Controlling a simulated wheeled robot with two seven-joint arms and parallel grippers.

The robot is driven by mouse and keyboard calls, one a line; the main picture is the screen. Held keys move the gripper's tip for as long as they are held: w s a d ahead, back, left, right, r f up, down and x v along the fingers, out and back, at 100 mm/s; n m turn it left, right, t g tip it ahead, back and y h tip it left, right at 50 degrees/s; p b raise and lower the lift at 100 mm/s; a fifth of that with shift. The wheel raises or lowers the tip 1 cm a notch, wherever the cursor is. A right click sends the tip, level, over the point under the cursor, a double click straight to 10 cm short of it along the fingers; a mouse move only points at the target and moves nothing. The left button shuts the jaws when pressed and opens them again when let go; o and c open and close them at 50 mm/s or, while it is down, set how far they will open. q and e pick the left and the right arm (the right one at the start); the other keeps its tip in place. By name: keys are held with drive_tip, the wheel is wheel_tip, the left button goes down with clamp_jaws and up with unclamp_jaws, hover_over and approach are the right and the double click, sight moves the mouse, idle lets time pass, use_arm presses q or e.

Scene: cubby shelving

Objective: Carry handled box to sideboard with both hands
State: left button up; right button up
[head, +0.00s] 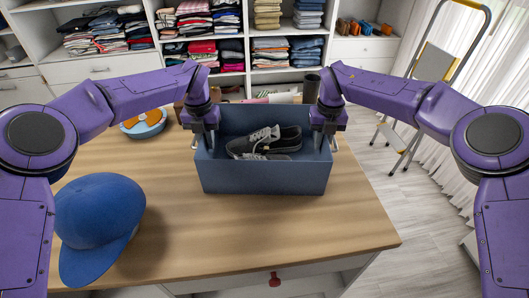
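The handled box (264,178) is blue-grey and open at the top. It stands on the wooden top of the sideboard (300,235), or appears to rest there. A pair of dark shoes (275,146) with pale laces lies inside it. My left gripper (205,145) is at the box's left end wall, and my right gripper (325,143) is at its right end wall. Both point down with fingers at the rims. I cannot tell whether the fingers are closed on the walls or handles. The handles are hidden.
A blue cap (98,222) lies at the front left of the wooden top. A blue round bowl (145,127) with something orange stands behind it. A dark cup (311,88) stands behind the box. Cubby shelves with folded clothes line the back. A stepladder (409,125) stands at right.

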use_arm(q)
drive_tip(key=shift+w+f, duration=0.15)
drive_tip(key=shift+w, duration=0.1)
drive_tip(key=shift+c, duration=0.3)
use_arm(e)
drive_tip(key=shift+w+f, duration=0.15)
drive_tip(key=shift+w, duration=0.1)
drive_tip(key=shift+c, duration=0.3)
use_arm(q)
clamp_jaws()
use_arm(e)
clamp_jaws()
use_arm(q)
drive_tip(key=shift+s, duration=0.1)
use_arm(e)
drive_tip(key=shift+s, duration=0.1)
use_arm(q)
drive_tip(key=shift+r, duration=0.2)
use_arm(e)
drive_tip(key=shift+r, duration=0.2)
